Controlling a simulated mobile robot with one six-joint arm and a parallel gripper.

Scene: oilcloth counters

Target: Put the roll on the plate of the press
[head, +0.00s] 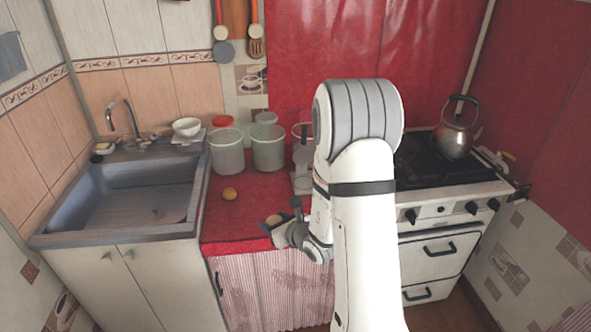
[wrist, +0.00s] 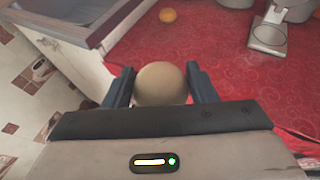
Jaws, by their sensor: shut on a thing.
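A pale tan, round roll (wrist: 161,84) sits between the two dark fingers of my gripper (wrist: 162,86) in the wrist view. My gripper is shut on it. In the head view, my gripper (head: 280,222) is at the front edge of the red counter, with part of the roll (head: 273,219) showing. The press (wrist: 268,36) stands on the counter at the upper right of the wrist view, with a light flat plate low at its front. In the head view, the press (head: 301,182) is partly hidden behind my arm.
A small orange-brown round thing (head: 230,193) lies alone on the red counter (head: 225,225). Two clear canisters (head: 227,152) stand behind it. The sink (head: 125,200) is left; a stove with a kettle (head: 453,138) is right. The counter's front middle is clear.

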